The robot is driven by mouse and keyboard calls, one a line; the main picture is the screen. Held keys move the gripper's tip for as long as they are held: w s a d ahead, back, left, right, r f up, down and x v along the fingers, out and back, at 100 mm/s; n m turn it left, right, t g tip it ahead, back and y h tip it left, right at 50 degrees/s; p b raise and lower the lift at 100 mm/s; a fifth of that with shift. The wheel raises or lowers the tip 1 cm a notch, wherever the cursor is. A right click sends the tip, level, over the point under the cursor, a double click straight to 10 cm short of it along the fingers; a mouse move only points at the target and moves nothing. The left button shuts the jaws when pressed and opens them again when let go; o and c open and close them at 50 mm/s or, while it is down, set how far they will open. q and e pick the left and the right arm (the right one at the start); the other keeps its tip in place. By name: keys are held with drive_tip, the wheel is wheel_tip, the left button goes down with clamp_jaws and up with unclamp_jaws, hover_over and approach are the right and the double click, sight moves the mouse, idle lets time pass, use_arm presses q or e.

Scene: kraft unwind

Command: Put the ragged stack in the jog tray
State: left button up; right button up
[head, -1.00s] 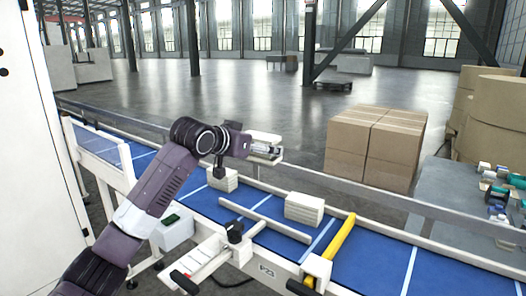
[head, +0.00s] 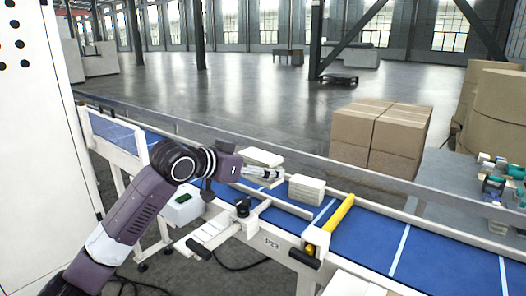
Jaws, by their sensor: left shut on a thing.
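My left gripper (head: 268,174) is shut on a pale, uneven stack (head: 262,156), which looks like the ragged stack, above the blue belt. The fingers hide part of the stack, and I cannot tell how much gap is below it. Another pale stack (head: 307,188) lies on the belt just right of the gripper, its layers fairly even. I cannot tell for sure which part is the jog tray; a pale flat fixture (head: 215,232) with a black knob sits at the belt's near side. My right gripper is not in view.
A white rail (head: 285,206) and a yellow bar (head: 338,214) cross the blue belt (head: 375,240). Brown cartons (head: 378,138) stand behind it. A grey table (head: 460,185) with small coloured items is at the right. The belt right of the yellow bar is clear.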

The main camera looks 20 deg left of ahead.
use_arm(q)
drive_tip(key=s+d+f+m+g+h, duration=0.1)
drive_tip(key=s+f, duration=0.4)
drive_tip(key=s, duration=0.5)
drive_tip(key=s+f+m+g+h, duration=0.1)
drive_tip(key=s+f+m+h, duration=0.1)
drive_tip(key=s+f, duration=0.3)
drive_tip(key=s+d+f+m+g+h, duration=0.1)
drive_tip(key=s+f, duration=0.5)
drive_tip(key=s, duration=0.8)
drive_tip(key=shift+s+d+m+g+h, duration=0.35)
drive_tip(key=shift+m+g+h, duration=0.35)
drive_tip(key=shift+m, duration=0.4)
